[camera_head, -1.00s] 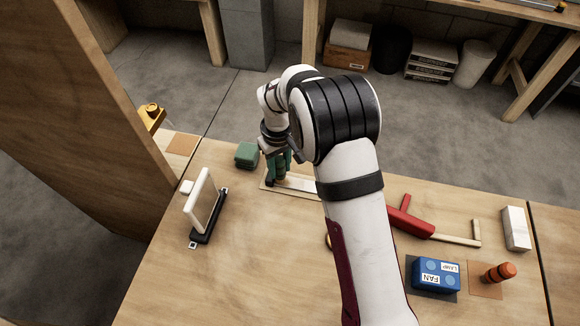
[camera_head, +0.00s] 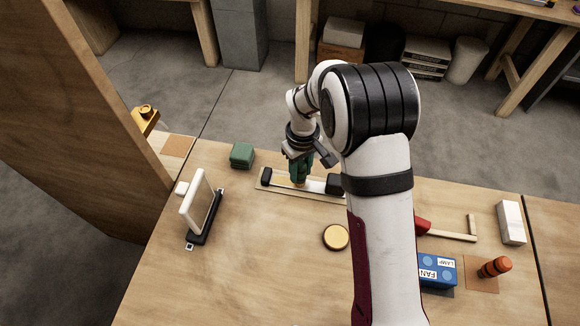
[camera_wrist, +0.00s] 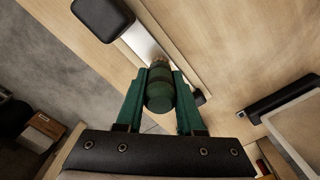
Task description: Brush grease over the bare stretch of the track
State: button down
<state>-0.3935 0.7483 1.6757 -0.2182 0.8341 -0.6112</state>
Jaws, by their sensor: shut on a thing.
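The track (camera_head: 318,186) is a pale metallic strip on a wooden board, with a black block at each end. Left of my gripper its surface looks yellowish; to the right it looks pale and bare. My gripper (camera_head: 299,178) is over the middle of the track, shut on a green-handled brush (camera_wrist: 160,92). The brush points down, its tip at or just above the strip; contact is unclear. In the wrist view the strip (camera_wrist: 142,38) runs behind the brush, which hides part of it. A round golden-topped tin (camera_head: 336,237) stands in front of the track.
A green block (camera_head: 242,155) sits behind left of the track. A white panel on a black stand (camera_head: 203,207) is at left. A red tool (camera_head: 422,224), partly behind my arm, a blue FAN/LAMP box (camera_head: 437,270), an orange cylinder (camera_head: 495,267) and a white block (camera_head: 511,223) are at right.

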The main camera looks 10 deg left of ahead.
jog(key=shift+d, duration=1.55)
notch_tip(320, 180, up, 8)
jog(key=shift+f, duration=0.1)
